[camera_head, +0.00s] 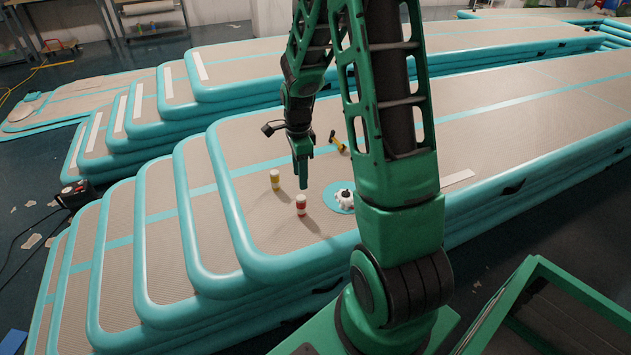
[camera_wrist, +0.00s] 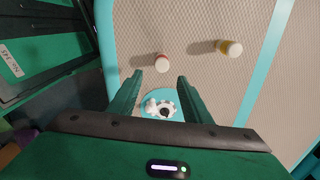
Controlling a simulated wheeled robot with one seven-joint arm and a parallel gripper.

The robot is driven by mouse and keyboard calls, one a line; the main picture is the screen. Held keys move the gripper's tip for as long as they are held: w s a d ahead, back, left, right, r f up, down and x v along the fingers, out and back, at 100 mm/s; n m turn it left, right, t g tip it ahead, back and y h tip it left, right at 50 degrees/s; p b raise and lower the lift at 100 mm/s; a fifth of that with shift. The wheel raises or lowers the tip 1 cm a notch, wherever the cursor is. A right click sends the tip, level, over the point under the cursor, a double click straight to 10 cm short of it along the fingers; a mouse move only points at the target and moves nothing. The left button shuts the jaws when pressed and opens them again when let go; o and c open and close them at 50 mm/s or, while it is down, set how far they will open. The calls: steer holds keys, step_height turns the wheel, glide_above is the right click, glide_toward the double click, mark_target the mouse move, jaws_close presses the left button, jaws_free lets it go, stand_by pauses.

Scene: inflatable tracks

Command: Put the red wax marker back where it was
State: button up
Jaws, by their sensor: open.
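The red wax marker (camera_head: 301,204), a short red cylinder with white bands, stands on the top inflatable track. It also shows in the wrist view (camera_wrist: 162,63), beyond the fingertips and apart from them. My gripper (camera_head: 301,178) hangs above the track, near the red marker in the head view. In the wrist view my gripper (camera_wrist: 157,84) is open, with its two green fingers spread and nothing between the tips. A yellow marker (camera_head: 275,179) with a white top stands behind and left of the red one; it also shows in the wrist view (camera_wrist: 229,47).
A white object on a round teal patch (camera_head: 341,197) lies right of the red marker. A yellow-and-black tool (camera_head: 337,142) lies farther back. The stacked track (camera_head: 255,258) has a raised, rounded teal edge. Track surface around the markers is mostly clear.

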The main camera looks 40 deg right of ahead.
steer(key=s+r+n, duration=0.8)
steer(key=s+r, duration=0.5)
steer(key=s, duration=0.1)
steer(key=s+a+r+n, duration=0.2)
steer(key=s+n, duration=0.2)
steer(key=s, duration=0.3)
steer(key=s+a+r+n, duration=0.1)
steer(key=s+r+n, duration=0.2)
steer(key=s, duration=0.4)
steer(key=shift+a+n, duration=0.4)
steer(key=shift+n, duration=0.2)
steer(key=shift+s, duration=0.15)
steer(key=shift+w+f, duration=0.2)
steer(key=shift+w, duration=0.35)
steer(key=shift+c, duration=0.5)
